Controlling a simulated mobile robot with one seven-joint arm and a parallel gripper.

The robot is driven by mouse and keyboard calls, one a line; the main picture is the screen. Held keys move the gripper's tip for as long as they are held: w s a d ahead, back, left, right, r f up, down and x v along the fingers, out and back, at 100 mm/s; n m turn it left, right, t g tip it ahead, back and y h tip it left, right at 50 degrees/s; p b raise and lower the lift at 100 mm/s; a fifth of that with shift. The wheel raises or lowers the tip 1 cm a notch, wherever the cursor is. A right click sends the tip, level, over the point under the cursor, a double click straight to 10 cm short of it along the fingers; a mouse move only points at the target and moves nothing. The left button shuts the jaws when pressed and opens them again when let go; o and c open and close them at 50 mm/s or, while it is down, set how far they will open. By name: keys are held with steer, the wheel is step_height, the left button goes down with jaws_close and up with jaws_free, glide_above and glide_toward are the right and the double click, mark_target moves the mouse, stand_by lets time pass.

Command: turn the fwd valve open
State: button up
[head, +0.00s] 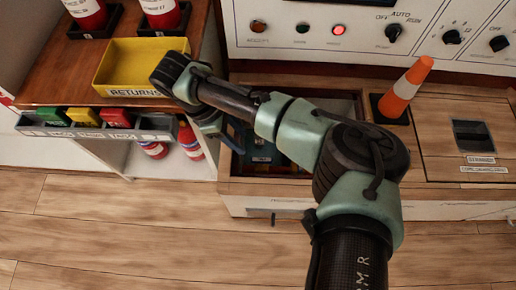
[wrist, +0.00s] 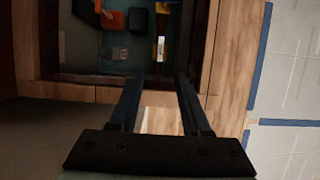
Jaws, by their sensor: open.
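No thing that I can pick out as the fwd valve shows clearly in either view. My gripper (wrist: 158,84) is open and empty, with its two dark blue fingers apart at the near wall of an open recess (wrist: 95,94). In the head view the recess (head: 346,103) is sunk into the wooden bench, and my arm hides much of it. Inside, the wrist view shows an orange-red piece (wrist: 112,20), a dark block (wrist: 138,19) and a small yellow piece (wrist: 163,7), cut off by the top edge. Their kind is unclear.
A yellow returns tray (head: 128,93) and a rack with green, yellow and red blocks (head: 83,117) stand left. An orange cone (head: 406,90) stands on the bench right of my arm. A white panel (head: 290,12) with lamps and knobs is behind. The floor (head: 120,240) is clear.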

mark_target(260, 160)
steer(key=b+x, duration=0.5)
steer(key=x, duration=0.6)
steer(key=shift+d+f+b, duration=0.15)
steer(key=shift+f+b, duration=0.25)
jaws_close()
